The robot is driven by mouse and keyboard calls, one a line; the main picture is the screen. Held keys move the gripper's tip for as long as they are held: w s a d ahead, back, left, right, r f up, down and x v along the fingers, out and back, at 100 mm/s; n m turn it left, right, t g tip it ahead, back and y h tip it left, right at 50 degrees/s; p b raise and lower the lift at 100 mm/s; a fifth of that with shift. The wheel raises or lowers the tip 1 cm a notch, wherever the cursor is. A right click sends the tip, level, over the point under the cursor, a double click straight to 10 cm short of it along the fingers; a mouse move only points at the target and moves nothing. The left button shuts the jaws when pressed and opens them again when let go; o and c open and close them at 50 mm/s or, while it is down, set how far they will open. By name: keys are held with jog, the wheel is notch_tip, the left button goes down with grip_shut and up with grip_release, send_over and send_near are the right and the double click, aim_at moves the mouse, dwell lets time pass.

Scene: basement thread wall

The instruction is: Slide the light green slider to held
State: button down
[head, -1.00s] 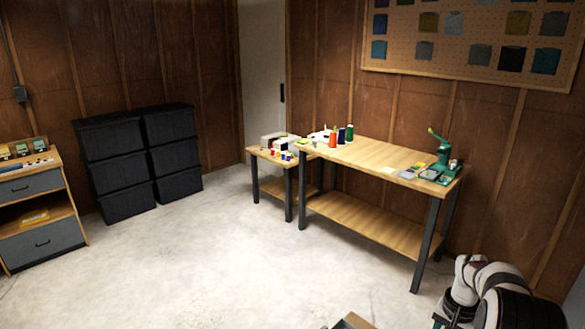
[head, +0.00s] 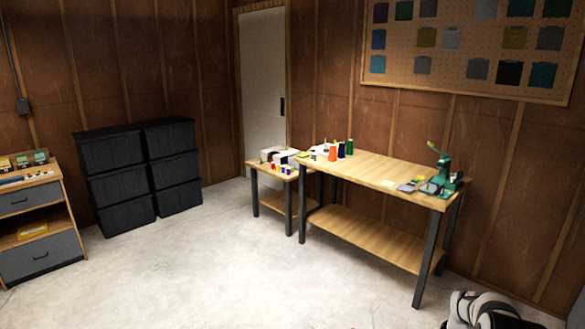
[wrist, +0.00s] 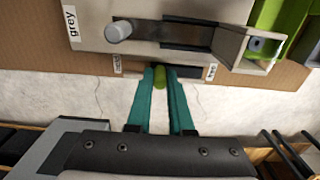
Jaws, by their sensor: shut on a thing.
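The knob's track is mostly hidden by the fingers and the panel above. The slider does not show in the head view.
Just above the fingers is a grey panel (wrist: 90,32) marked "grey", with a pale knob (wrist: 118,31) at the left of a dark slot (wrist: 165,30). A bright green block (wrist: 275,15) is at the upper right. In the head view, the workbench (head: 385,178) stands across open floor.

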jog(key=shift+s+d, duration=1.1)
jog(key=c, duration=0.8)
grip_release()
notch_tip(320, 180, up, 6)
